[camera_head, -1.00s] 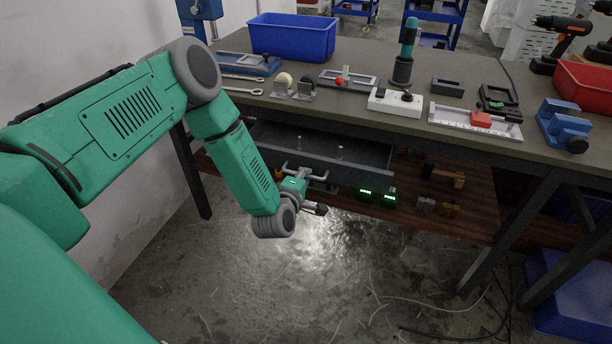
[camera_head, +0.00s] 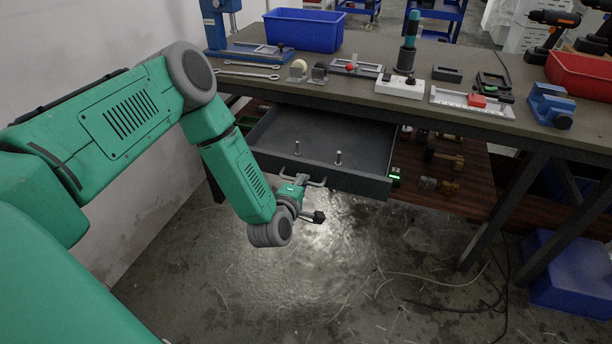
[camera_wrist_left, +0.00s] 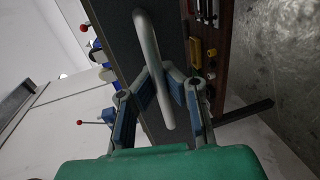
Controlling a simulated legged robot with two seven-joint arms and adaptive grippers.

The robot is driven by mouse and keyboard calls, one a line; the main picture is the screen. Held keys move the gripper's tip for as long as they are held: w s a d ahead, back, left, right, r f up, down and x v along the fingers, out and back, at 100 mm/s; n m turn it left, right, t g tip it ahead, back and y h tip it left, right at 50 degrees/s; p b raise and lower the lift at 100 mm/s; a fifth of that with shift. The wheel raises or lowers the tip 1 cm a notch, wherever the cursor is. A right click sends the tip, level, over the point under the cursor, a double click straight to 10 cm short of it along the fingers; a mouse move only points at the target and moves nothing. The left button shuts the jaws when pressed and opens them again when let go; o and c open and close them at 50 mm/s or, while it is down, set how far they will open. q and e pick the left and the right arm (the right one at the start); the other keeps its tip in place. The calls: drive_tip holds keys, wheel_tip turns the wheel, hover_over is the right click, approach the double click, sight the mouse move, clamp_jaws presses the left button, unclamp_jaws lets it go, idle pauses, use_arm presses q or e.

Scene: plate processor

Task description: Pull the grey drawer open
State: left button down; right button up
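The grey drawer (camera_head: 345,178) is pulled well out from under the workbench, and its inside shows two upright metal pegs. Its light grey bar handle (camera_head: 318,183) is on the front panel; in the left wrist view the handle (camera_wrist_left: 147,38) runs between the blue-padded fingers. My left gripper (camera_head: 299,182) is at the drawer front, and in the left wrist view the gripper (camera_wrist_left: 162,78) is closed about the handle, in front of the dark panel. My right gripper is out of view.
The workbench top (camera_head: 390,106) carries tools, a blue bin (camera_head: 303,32) and a red bin (camera_head: 580,76). A wooden lower shelf (camera_head: 470,180) with small parts lies right of the drawer. The floor (camera_head: 330,270) before the drawer is clear; cables lie at right.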

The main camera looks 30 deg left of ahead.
use_arm(q)
drive_tip(key=shift+s+d+f, duration=0.1)
drive_tip(key=shift+s+d, duration=0.05)
drive_tip(key=shift+s, duration=0.35)
drive_tip(key=shift+s+d+f, duration=0.1)
drive_tip(key=shift+s, duration=0.35)
drive_tip(key=c, duration=1.6)
unclamp_jaws()
drive_tip(key=shift+w, duration=0.1)
drive_tip(key=shift+r, duration=0.1)
drive_tip(key=v, duration=1.1)
drive_tip(key=shift+s, duration=0.4)
